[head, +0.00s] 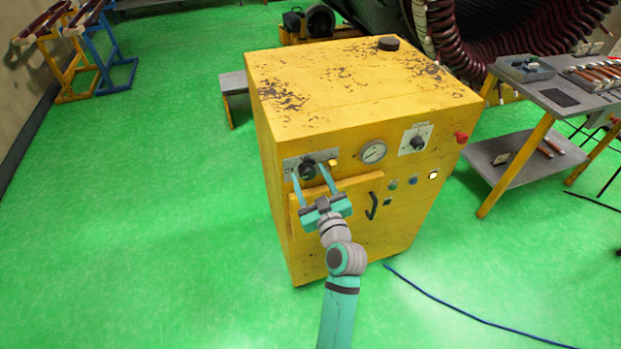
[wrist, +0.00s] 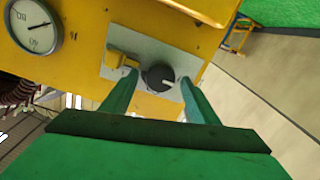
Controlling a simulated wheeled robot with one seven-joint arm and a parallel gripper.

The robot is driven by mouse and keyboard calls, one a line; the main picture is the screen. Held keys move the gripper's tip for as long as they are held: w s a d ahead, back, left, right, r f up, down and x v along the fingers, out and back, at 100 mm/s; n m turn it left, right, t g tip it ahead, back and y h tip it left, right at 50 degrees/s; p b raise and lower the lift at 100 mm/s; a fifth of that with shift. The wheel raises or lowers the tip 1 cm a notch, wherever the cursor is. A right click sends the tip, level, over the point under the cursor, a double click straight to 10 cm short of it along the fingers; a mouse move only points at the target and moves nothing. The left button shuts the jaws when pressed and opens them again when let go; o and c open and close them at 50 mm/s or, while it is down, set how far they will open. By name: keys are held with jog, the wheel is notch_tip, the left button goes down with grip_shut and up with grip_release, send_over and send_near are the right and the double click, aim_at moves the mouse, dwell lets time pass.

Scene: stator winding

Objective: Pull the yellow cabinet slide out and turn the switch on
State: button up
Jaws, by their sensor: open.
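The yellow cabinet (head: 345,90) stands upright on the floor. At its upper left front is a grey plate with a black round switch knob (head: 308,172); the knob also shows in the wrist view (wrist: 158,76) with a pale pointer mark toward the right. Beside the knob on the plate is a small yellow slide block (wrist: 122,62), which also shows in the head view (head: 332,163). My gripper (head: 312,173) is open, its two teal fingers on either side of the knob. One fingertip is close to the slide block; I cannot tell if either finger touches anything.
A round gauge (head: 373,152), a second switch (head: 417,140) and a red button (head: 461,138) are on the cabinet front. A black handle (head: 371,206) is below. A workbench (head: 530,85) stands at the right. A blue cable (head: 470,315) crosses the floor.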

jog(key=c, duration=1.1)
jog(key=shift+o, duration=0.2)
jog(key=shift+m, duration=0.3)
jog(key=m, duration=0.4)
jog(key=shift+d, duration=0.1)
jog(key=m, duration=0.4)
jog(key=shift+d+m, duration=0.2)
jog(key=shift+m, duration=0.2)
jog(key=m, duration=0.3)
jog(key=shift+f+m, duration=0.1)
jog(key=shift+m, duration=0.2)
jog(key=m, duration=0.4)
jog(key=shift+d+f+m, duration=0.1)
jog(key=shift+m, duration=0.3)
